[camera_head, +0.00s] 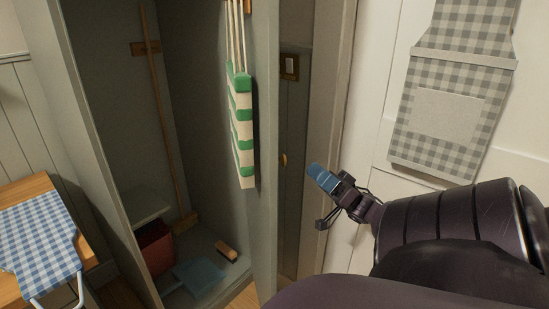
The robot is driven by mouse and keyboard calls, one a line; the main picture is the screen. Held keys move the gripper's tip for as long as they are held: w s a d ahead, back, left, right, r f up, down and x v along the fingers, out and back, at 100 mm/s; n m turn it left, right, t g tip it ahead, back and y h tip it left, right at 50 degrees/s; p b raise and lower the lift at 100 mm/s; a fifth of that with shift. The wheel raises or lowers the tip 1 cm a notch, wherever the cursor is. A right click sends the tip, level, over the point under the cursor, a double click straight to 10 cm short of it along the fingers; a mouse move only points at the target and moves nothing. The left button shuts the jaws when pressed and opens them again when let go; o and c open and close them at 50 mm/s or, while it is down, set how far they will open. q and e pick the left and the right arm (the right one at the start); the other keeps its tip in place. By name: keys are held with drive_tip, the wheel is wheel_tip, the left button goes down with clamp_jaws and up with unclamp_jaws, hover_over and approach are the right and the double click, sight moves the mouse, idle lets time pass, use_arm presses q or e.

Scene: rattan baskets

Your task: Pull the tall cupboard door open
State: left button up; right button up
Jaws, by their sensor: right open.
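The tall cupboard (85,110) stands open at the left, with its inside in plain view. The grey-green cupboard door (265,130) stands swung out, its edge facing me. A small brass-coloured knob (284,160) shows just right of that edge. My right gripper (325,202) is open and empty, to the right of the door and a little lower in the picture than the knob, apart from both. One of its fingertips is blue. My left gripper is not in view.
A green-and-white striped bag (240,125) hangs on the door's inner side. Inside are a broom (162,110), a red box (156,247), a blue dustpan (199,275) and a brush (226,251). A checked apron (455,90) hangs at right; a wooden table (28,188) is at left.

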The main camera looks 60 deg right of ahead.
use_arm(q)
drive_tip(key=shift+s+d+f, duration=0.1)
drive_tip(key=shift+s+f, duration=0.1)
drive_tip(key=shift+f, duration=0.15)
use_arm(e)
drive_tip(key=w+a+r, duration=0.4)
drive_tip(key=w, duration=0.3)
drive_tip(key=shift+a, duration=0.15)
drive_tip(key=shift+r, duration=0.1)
